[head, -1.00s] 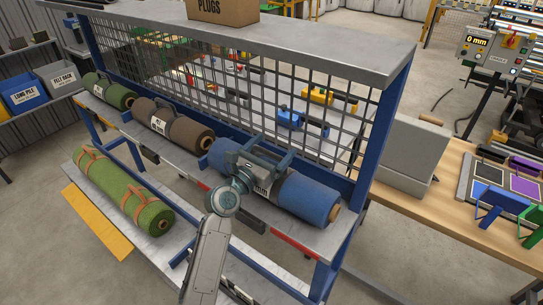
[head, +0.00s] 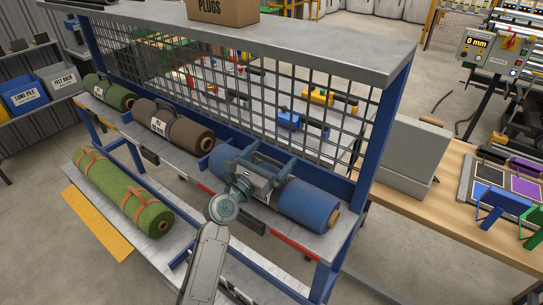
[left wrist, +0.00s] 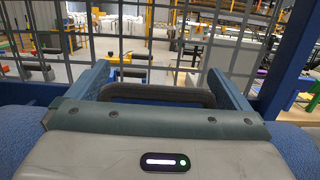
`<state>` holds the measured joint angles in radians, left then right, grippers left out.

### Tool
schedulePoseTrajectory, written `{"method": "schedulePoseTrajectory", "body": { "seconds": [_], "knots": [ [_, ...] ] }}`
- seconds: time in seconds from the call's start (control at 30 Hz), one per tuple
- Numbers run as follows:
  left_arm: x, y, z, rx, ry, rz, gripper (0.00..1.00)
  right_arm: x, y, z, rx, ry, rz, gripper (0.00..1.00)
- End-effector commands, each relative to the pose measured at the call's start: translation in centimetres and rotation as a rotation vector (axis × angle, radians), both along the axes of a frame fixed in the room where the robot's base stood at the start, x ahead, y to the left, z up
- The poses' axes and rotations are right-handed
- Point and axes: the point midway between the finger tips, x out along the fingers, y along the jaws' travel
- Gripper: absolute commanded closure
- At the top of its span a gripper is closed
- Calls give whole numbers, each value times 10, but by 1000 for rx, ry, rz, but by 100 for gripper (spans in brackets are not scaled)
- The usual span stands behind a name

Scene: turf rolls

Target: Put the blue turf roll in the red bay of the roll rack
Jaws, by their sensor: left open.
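The blue turf roll (head: 308,203) lies on the right end of the upper shelf of the roll rack (head: 343,235). A red strip (head: 297,243) marks the shelf's front edge below the roll's right part. The roll has a dark band with a label and a black handle; the handle (left wrist: 157,95) stands up in the left wrist view, with a blue bar on either side. My left gripper (head: 253,178) is at the roll's middle, by the band and handle. My right gripper is not in view.
A brown roll (head: 178,130) and a green roll (head: 113,93) lie farther left on the same shelf. A strapped green roll (head: 120,190) lies on the lower shelf. Wire mesh (head: 250,85) stands behind the rolls, under a grey top shelf (head: 300,48). A wooden bench (head: 455,205) is at right.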

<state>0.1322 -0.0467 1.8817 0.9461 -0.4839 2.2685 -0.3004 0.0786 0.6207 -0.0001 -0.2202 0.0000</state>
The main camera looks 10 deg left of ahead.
Motion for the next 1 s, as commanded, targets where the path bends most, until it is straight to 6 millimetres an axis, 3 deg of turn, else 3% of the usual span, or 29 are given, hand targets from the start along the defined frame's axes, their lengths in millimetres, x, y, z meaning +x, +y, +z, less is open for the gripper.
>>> {"method": "schedulePoseTrajectory", "body": {
  "seconds": [0.3,0.5,0.7,1.0],
  "knots": [
    [-61,25,-14,5,2,0,0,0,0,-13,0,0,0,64],
    [-91,37,-18,3,3,-1,0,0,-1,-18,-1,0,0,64],
    [-102,42,-18,1,2,-1,0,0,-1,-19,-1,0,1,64],
    [-103,42,-18,1,1,-1,0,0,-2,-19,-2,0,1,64]
  ]
}}
